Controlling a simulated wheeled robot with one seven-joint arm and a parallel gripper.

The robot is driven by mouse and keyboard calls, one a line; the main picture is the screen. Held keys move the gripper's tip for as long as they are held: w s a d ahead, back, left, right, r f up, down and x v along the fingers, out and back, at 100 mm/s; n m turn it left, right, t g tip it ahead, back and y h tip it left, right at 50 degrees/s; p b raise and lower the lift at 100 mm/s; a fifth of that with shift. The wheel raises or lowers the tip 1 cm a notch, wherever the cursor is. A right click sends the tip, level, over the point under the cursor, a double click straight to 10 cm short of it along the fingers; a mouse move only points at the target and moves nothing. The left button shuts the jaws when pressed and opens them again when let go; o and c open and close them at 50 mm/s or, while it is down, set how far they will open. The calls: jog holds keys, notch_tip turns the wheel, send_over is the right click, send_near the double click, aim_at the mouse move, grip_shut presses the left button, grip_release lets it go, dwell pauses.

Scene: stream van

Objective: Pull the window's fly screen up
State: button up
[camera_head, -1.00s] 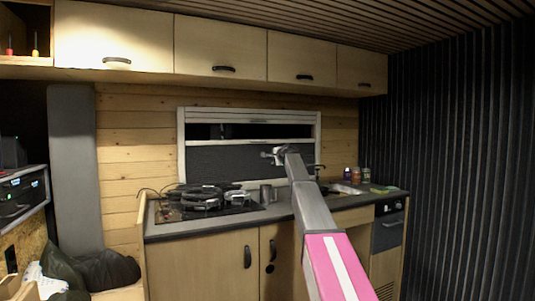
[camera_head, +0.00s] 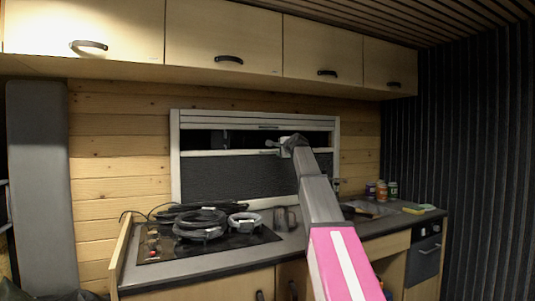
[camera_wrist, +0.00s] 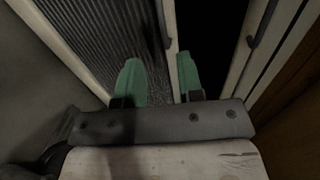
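The window (camera_head: 175,165) has a white frame. A dark grey mesh screen (camera_head: 235,178) covers its lower part, with a white bar (camera_head: 225,153) along the mesh's top edge. Above the bar is a dark open strip. My gripper (camera_head: 271,148) is at the right part of this bar. In the wrist view, its green fingertips (camera_wrist: 158,78) are apart, with the white bar (camera_wrist: 170,28) running between them. The pleated mesh (camera_wrist: 95,35) lies left of the bar. Contact with the bar cannot be told.
A second white rail (camera_head: 225,127) with a dark handle crosses the window's top. The counter below holds a hob with coiled black cables (camera_head: 200,222), a metal mug (camera_head: 284,218) and several small jars (camera_head: 381,190). Overhead cabinets (camera_head: 225,45) hang above the window.

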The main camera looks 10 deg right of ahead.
jog(key=x, duration=1.1)
jog(key=shift+w+r, duration=0.1)
jog(key=shift+r, duration=0.1)
grip_shut()
